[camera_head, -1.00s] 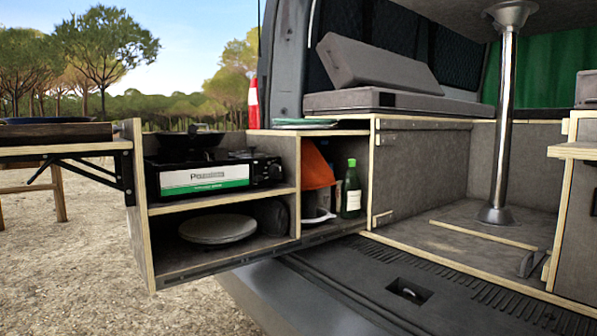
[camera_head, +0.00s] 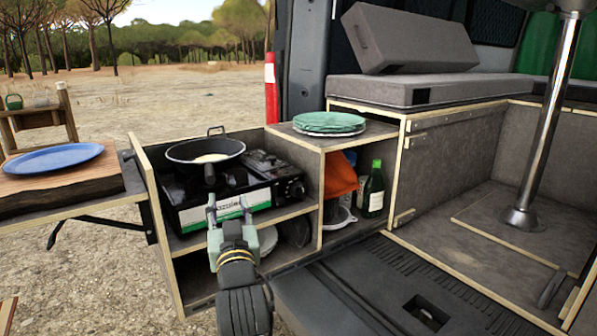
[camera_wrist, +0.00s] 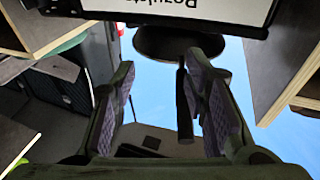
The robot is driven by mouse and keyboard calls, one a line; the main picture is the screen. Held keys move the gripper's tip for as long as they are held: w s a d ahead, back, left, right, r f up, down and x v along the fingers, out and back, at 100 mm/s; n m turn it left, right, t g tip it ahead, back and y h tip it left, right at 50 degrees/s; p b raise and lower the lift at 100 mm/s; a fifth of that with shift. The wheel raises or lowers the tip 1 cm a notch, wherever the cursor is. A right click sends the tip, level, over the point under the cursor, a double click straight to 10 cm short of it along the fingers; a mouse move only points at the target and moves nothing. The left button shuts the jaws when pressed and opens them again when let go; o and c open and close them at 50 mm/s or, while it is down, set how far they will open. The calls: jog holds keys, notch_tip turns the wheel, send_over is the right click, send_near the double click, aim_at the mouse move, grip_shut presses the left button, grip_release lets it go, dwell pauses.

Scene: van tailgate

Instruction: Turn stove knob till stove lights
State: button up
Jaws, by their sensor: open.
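The black camping stove (camera_head: 262,192) stands on the upper shelf of the pull-out unit. Its knob (camera_head: 294,189) is a small dark shape on the right of its front panel in the head view. A black pan (camera_head: 206,152) with pale contents sits on the stove. My gripper (camera_head: 228,204) is open and empty in front of the stove's white and green label, left of the knob. In the wrist view, upside down, the stove's label (camera_wrist: 215,8) is at the top and the pan's handle (camera_wrist: 184,100) shows between my open fingers (camera_wrist: 165,95). No flame is visible.
Green plates (camera_head: 329,122) lie on the unit's top, right of the stove. A green bottle (camera_head: 373,188) and an orange item (camera_head: 340,175) stand in the right compartment. A blue plate (camera_head: 52,158) is on the side table. The shelf divider (camera_head: 316,195) borders the stove's right.

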jog(key=w+d+f+m+g+h+p, duration=0.1)
jog(key=w+d+f+m+h+p, duration=0.1)
jog(key=d, duration=0.4)
jog(key=w+d+f+m+g+h+p, duration=0.1)
jog(key=w+d+m+h+p, duration=0.15)
jog(key=d, duration=0.35)
jog(key=m+y+p, duration=0.1)
jog(key=m+y, duration=0.2)
jog(key=m, duration=0.9)
send_near(303, 194)
jog(key=shift+t, duration=0.4)
jog(key=x, duration=0.3)
jog(key=p+x, duration=0.1)
jog(key=x, duration=0.2)
jog(key=p+x, duration=0.1)
jog(key=x, duration=0.2)
jog(key=shift+w+f, duration=0.1)
jog(key=shift+f, duration=0.15)
jog(key=shift+c, duration=0.2)
jog(key=c, duration=0.8)
